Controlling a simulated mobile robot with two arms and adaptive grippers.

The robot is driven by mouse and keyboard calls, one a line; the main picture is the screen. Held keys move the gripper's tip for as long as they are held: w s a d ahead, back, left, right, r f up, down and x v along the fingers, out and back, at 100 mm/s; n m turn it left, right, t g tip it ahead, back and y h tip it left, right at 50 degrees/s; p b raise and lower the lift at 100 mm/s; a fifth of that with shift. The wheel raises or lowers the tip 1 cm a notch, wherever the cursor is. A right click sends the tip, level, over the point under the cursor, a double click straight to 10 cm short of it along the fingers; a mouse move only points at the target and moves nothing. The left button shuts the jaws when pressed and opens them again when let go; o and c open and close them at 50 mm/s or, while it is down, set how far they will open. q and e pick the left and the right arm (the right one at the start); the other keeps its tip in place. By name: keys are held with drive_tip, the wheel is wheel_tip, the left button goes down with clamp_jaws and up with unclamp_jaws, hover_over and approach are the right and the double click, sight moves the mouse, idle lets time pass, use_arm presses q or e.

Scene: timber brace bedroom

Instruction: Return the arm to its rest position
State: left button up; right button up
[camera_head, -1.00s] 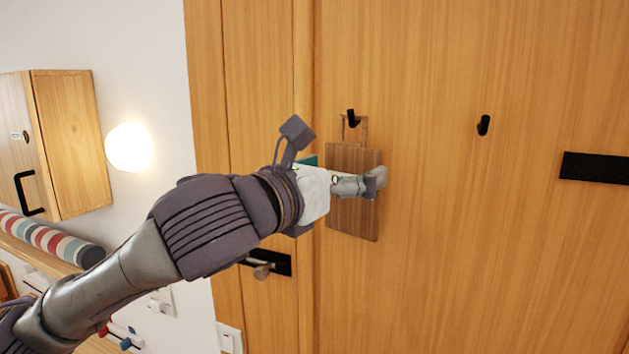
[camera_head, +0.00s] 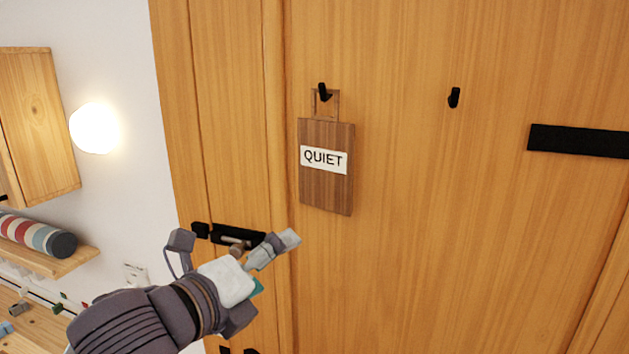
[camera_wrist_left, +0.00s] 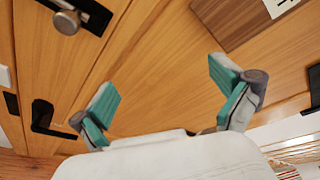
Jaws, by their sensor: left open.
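My left gripper (camera_head: 276,250) is in the lower middle of the head view, below and left of the wooden sign (camera_head: 322,190) and apart from it. In the left wrist view its two teal-padded fingers (camera_wrist_left: 165,95) are spread wide with nothing between them. The sign reads "QUIET" and hangs by its frame-like handle from a black hook (camera_head: 323,92) on the wooden door (camera_head: 420,230). A corner of the sign shows at the top of the left wrist view (camera_wrist_left: 225,20). My right gripper is not in view.
A black door latch plate with a knob (camera_head: 236,240) is close behind my left gripper. A second black hook (camera_head: 454,97) is empty. At left are a wooden cabinet (camera_head: 40,120), a round lit lamp (camera_head: 93,128) and a shelf with a striped roll (camera_head: 38,236).

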use_arm(q)
drive_tip(key=s+a+f+n+g+y, duration=0.1)
drive_tip(key=s+a+f+n, duration=0.1)
drive_tip(key=f+n, duration=0.5)
drive_tip(key=s+a+f+n+g+y, duration=0.2)
drive_tip(key=f+n, duration=0.2)
drive_tip(key=f, duration=0.6)
drive_tip(key=s+a+f+n+g+y, duration=0.1)
drive_tip(key=s+a+f+n, duration=0.15)
drive_tip(key=f+n, duration=0.45)
drive_tip(key=s+a+f+n+g+y, duration=0.25)
drive_tip(key=s+a+f+n, duration=0.2)
drive_tip(key=s+f, duration=0.4)
drive_tip(key=s+a+f+n+g+y, duration=0.1)
drive_tip(key=s+a+f+n+g, duration=0.25)
drive_tip(key=s+f+n, duration=0.4)
wheel_tip(320, 180, down, 32)
drive_tip(key=s+m+g+b, duration=0.1)
drive_tip(key=s+m+b, duration=0.1)
drive_tip(key=b, duration=0.6)
drive_tip(key=s+a+f+b, duration=0.1)
drive_tip(key=s+f+b, duration=0.2)
drive_tip(key=s+f, duration=0.5)
drive_tip(key=s+a+f+g+b, duration=0.1)
drive_tip(key=s+f+b, duration=0.2)
drive_tip(key=s+f, duration=0.6)
wheel_tip(320, 180, down, 8)
drive_tip(key=shift+a+r+g, duration=0.1)
drive_tip(key=shift+a+g, duration=0.15)
drive_tip(key=shift+g, duration=0.05)
